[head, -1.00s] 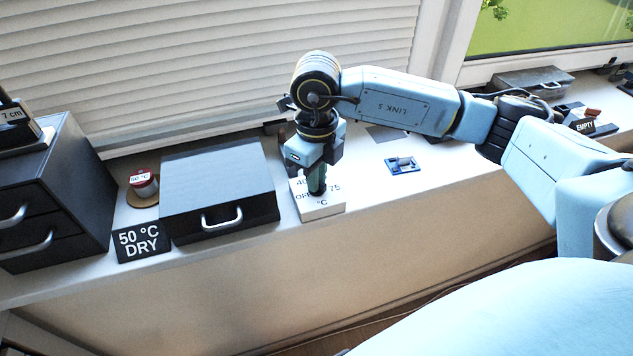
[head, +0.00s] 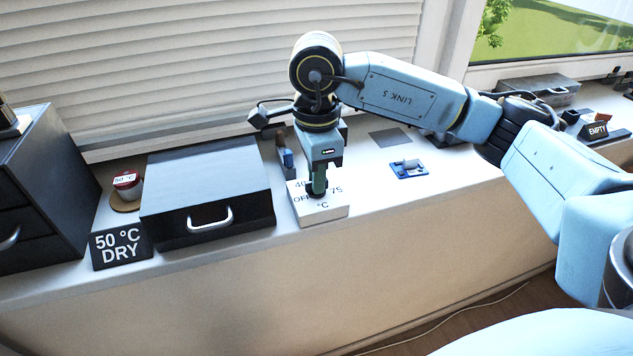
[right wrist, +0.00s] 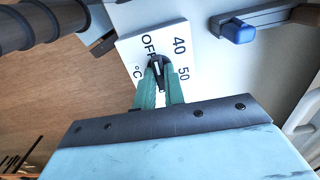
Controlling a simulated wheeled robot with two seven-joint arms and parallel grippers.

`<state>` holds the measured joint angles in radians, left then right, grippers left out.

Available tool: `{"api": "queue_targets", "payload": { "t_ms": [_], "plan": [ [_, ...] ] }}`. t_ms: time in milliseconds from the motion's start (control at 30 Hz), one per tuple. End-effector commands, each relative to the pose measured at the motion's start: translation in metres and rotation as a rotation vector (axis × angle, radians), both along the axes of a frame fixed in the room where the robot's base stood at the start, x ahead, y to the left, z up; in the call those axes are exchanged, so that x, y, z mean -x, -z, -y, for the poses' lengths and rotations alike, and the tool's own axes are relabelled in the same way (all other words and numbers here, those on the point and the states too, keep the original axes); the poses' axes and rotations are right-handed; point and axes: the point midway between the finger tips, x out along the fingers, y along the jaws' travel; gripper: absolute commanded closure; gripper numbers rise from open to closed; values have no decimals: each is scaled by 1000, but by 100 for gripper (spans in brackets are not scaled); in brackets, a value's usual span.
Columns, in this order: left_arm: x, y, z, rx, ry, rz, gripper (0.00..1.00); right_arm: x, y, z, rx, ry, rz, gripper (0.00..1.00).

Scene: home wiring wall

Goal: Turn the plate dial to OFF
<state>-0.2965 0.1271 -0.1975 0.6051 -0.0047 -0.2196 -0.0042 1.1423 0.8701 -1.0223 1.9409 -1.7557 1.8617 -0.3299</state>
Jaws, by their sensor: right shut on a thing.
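In the right wrist view the white plate (right wrist: 130,50) shows OFF, 40, 50 and °C around a small black knob (right wrist: 158,62). My right gripper (head: 317,192) points down onto the plate, and its green fingers (right wrist: 159,72) are shut on the knob. A short white mark shows between the fingertips, close to the OFF lettering. The fingers hide part of the knob, so its exact setting is hard to read. My left gripper is out of view.
A blue fixture (head: 408,168) lies to the right. The counter's front edge is close to the plate.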

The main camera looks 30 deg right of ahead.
Motion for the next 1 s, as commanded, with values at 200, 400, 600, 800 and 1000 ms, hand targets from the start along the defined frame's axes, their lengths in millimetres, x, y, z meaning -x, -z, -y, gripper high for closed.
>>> {"api": "queue_targets", "payload": {
  "t_ms": [200, 400, 600, 800, 1000],
  "plan": [
    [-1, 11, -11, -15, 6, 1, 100, -1, 0, 0, -1, -123, 4, 100],
    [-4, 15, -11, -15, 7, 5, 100, -1, -1, 0, -1, -187, 3, 100],
    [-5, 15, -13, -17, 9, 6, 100, -1, -1, 0, -1, -210, 3, 100],
    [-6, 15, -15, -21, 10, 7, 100, -1, -2, 0, -1, -212, 3, 100],
    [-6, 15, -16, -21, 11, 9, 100, -1, -2, 0, -2, -211, 4, 84]
  ]
}}
